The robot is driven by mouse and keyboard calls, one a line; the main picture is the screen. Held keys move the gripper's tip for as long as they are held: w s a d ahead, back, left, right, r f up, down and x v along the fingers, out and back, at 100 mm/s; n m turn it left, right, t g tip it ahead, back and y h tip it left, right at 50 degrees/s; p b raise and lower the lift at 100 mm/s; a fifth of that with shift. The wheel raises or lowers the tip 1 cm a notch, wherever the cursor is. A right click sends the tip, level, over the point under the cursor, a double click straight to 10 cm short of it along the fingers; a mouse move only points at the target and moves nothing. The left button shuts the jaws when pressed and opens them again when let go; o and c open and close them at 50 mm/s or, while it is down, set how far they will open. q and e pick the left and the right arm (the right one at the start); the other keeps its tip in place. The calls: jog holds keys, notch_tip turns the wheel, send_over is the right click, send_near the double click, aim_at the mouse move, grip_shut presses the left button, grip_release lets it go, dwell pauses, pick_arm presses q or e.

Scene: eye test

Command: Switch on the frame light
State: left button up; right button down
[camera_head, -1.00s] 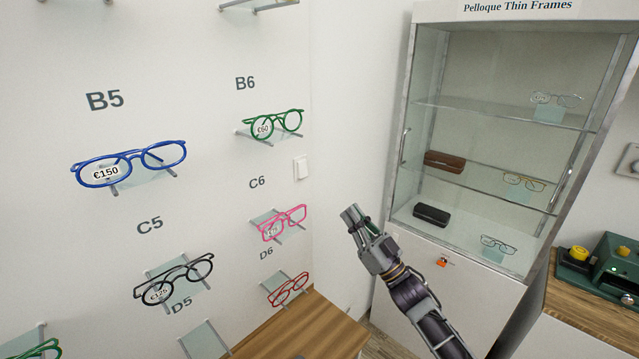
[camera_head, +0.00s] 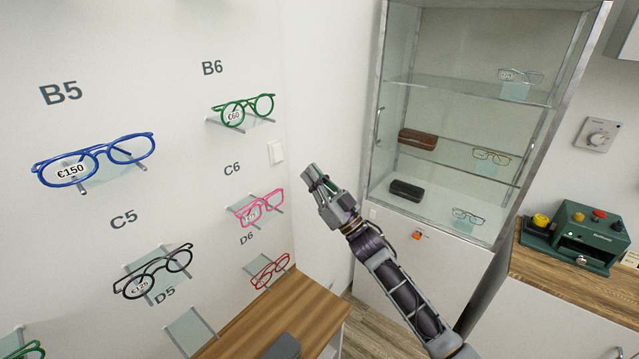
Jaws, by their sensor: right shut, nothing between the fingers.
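My right gripper (camera_head: 313,177) is shut and empty. My left gripper is not in view.
Glasses on wall holders fill the left wall, among them blue (camera_head: 95,160), green (camera_head: 244,110) and pink (camera_head: 259,207) pairs. A glass cabinet (camera_head: 470,104) stands behind my arm. A dial (camera_head: 597,135) and a green machine (camera_head: 583,237) are at right.

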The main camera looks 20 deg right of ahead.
aim_at(281, 149)
jog(key=shift+w+a+r+p, duration=0.25)
jog(key=shift+w+a, duration=0.35)
jog(key=shift+w, duration=0.25)
jog(key=shift+w+a+r+p, duration=0.2)
jog(key=shift+w+a, duration=0.35)
jog(key=shift+w, duration=0.35)
jog(key=shift+w+a+r+p, duration=0.25)
jog(key=shift+w+a, duration=0.35)
jog(key=shift+w, duration=0.25)
jog(key=shift+f, duration=0.1)
